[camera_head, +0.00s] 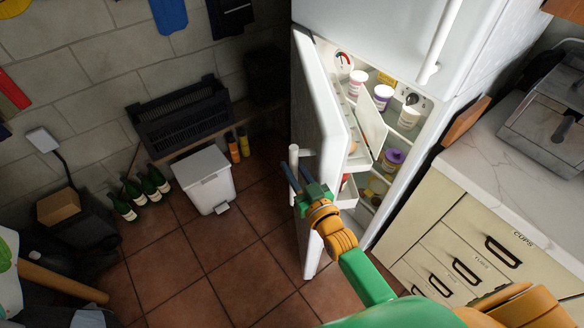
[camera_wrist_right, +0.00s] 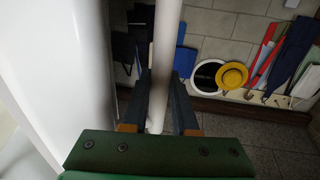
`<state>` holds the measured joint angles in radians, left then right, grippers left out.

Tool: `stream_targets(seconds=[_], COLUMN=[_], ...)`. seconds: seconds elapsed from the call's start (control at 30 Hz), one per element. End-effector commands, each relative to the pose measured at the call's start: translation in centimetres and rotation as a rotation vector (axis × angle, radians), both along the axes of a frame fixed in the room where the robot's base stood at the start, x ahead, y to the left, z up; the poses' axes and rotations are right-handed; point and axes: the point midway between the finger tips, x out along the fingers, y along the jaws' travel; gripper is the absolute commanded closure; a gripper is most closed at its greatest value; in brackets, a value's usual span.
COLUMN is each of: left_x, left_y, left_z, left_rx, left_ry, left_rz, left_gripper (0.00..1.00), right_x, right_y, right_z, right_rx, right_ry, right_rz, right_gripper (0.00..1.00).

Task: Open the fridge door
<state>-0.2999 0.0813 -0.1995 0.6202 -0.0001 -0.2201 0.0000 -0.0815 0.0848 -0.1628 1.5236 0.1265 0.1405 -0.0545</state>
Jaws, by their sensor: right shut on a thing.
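The white fridge (camera_head: 400,45) stands at the upper middle right in the head view. Its lower door (camera_head: 312,110) stands partly open, swung out to the left, and jars show on the shelves inside. The door's white bar handle (camera_head: 293,160) is on its outer face. My right gripper (camera_head: 292,180) is at this handle, shut on it. In the right wrist view the handle (camera_wrist_right: 165,60) runs upright between the two dark fingers (camera_wrist_right: 165,105), and the white door (camera_wrist_right: 60,70) fills the left side. My left gripper is not in view.
A counter with drawers (camera_head: 470,240) stands right of the fridge, bearing a metal machine (camera_head: 550,110). A white pedal bin (camera_head: 205,180), green bottles (camera_head: 140,190) and a black crate (camera_head: 180,115) are along the wall. The tiled floor (camera_head: 200,255) left of the door is clear.

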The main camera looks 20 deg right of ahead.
Motion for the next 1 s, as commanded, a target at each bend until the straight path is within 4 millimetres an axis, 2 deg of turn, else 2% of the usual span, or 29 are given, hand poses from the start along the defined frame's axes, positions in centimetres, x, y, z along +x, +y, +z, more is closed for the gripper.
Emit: stream_targets(seconds=[0.27, 0.3, 0.4, 0.73, 1.0], left_x=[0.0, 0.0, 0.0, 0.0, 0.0], left_y=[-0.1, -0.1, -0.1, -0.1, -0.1], left_z=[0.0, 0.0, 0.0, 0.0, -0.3], left_rx=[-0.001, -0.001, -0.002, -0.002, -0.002], left_ry=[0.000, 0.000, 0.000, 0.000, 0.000], left_rz=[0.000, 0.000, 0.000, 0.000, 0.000], left_gripper=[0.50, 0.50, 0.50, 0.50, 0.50], right_x=[0.0, 0.0, 0.0, -0.3, -4.6], right_y=[0.0, 0.0, 0.0, -0.1, -0.7], right_z=[0.0, 0.0, 0.0, 0.0, -0.2], right_rx=[-0.003, -0.003, -0.002, -0.001, -0.001], right_ry=[-0.001, -0.001, -0.001, -0.001, 0.002], right_rz=[-0.001, -0.001, -0.001, -0.001, 0.000], right_gripper=[1.00, 0.68, 0.43, 0.43, 0.43])
